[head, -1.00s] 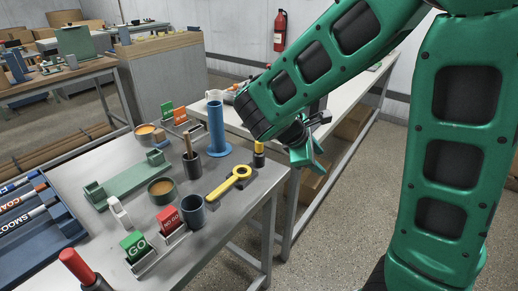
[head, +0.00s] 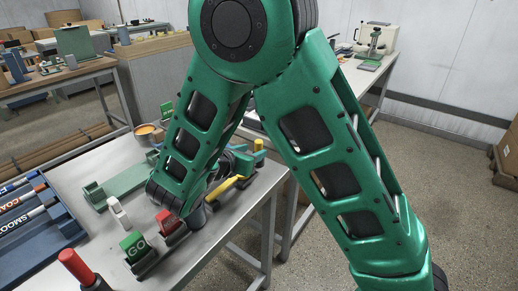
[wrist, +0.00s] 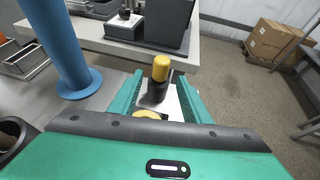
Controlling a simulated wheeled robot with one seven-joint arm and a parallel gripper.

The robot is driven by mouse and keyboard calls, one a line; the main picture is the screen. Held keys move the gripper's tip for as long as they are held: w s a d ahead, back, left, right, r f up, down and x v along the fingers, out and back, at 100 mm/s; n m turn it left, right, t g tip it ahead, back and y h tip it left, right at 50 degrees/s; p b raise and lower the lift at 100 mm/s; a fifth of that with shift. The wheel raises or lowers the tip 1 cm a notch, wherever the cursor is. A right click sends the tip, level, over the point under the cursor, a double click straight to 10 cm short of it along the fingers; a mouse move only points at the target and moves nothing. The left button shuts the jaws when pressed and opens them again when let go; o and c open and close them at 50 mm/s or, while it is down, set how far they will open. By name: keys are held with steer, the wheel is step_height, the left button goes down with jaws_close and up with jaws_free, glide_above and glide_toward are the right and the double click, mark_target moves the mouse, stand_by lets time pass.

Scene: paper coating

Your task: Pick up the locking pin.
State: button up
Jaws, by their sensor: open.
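A short upright piece with a yellow top and black body, which I take to be the locking pin (wrist: 160,70), stands near the table's right edge. In the head view its yellow top (head: 258,145) shows just past my gripper (head: 244,160). In the wrist view my gripper (wrist: 160,88) is open, with a green finger on each side of the pin in the picture. I cannot tell whether the pin is fully between the fingers or a little beyond them. Nothing is held. The pin's base is partly hidden.
A tall blue cylinder (wrist: 58,45) on a round foot stands left of the gripper. A dark cup (wrist: 14,138) is at the lower left. A yellow-handled tool (head: 222,188) lies in front, partly hidden by my arm. A red block (head: 166,222) and green GO block (head: 134,245) stand nearer.

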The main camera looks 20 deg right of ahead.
mark_target(256, 149)
steer(key=shift+r+x, duration=0.1)
steer(key=shift+x, duration=1.25)
steer(key=shift+r+x, duration=0.15)
steer(key=shift+x, duration=1.25)
steer(key=shift+w, duration=0.1)
jaws_close()
